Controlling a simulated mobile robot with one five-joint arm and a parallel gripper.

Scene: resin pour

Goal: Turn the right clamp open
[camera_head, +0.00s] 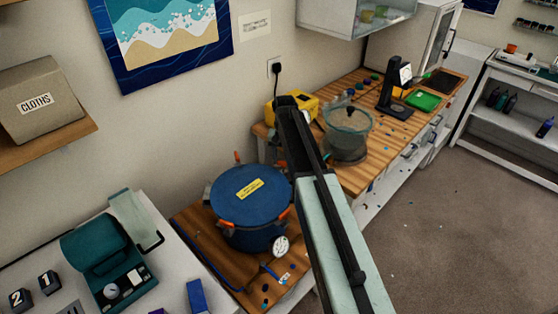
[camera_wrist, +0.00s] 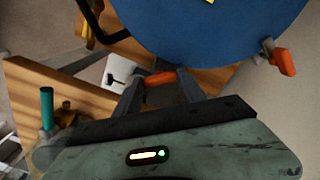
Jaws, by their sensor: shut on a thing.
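The blue pressure pot (camera_head: 250,195) stands on a wooden board, its lid on with a yellow label. Orange-handled clamps sit around its rim: one at the back (camera_head: 238,157), one at the front left (camera_head: 226,224). My arm covers the pot's right edge in the head view, and my gripper's fingers are hidden there. In the wrist view, my gripper (camera_wrist: 161,76) is shut on an orange clamp handle (camera_wrist: 160,79) beside the blue pot (camera_wrist: 215,30), apparently the right clamp. Another clamp (camera_wrist: 284,61) shows at the right, clear of the fingers. How far the held clamp is turned cannot be told.
A pressure gauge (camera_head: 281,246) sticks out at the pot's front. A glass vessel (camera_head: 348,131) and a yellow machine (camera_head: 297,105) stand on the workbench behind my arm. A teal case (camera_head: 103,262) is on the left table. Floor at the right (camera_head: 440,230) is mostly free.

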